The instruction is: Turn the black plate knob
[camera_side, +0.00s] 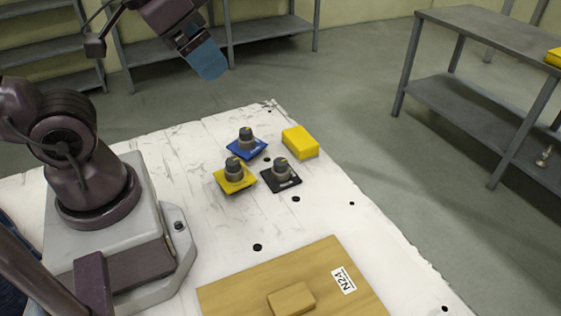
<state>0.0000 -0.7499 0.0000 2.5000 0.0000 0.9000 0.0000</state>
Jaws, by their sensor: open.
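The black plate (271,184) lies on the white table, with a grey knob (281,169) standing upright on it. The knob has a small yellow mark on its top. A yellow plate (226,185) with a similar knob is to its left, and a blue plate (236,151) with another knob is behind it. My gripper (208,64) has blue fingers and hangs high above the far edge of the table, well apart from all the knobs. It is open, with nothing seen in it; the gap between the fingers is hard to see from this side.
A yellow block (300,142) lies behind and right of the black plate. A wooden board (225,293) with a smaller wooden block (291,299) and an N24 label is at the front. The white table (340,215) is clear between them. Grey shelving (485,40) stands beyond.

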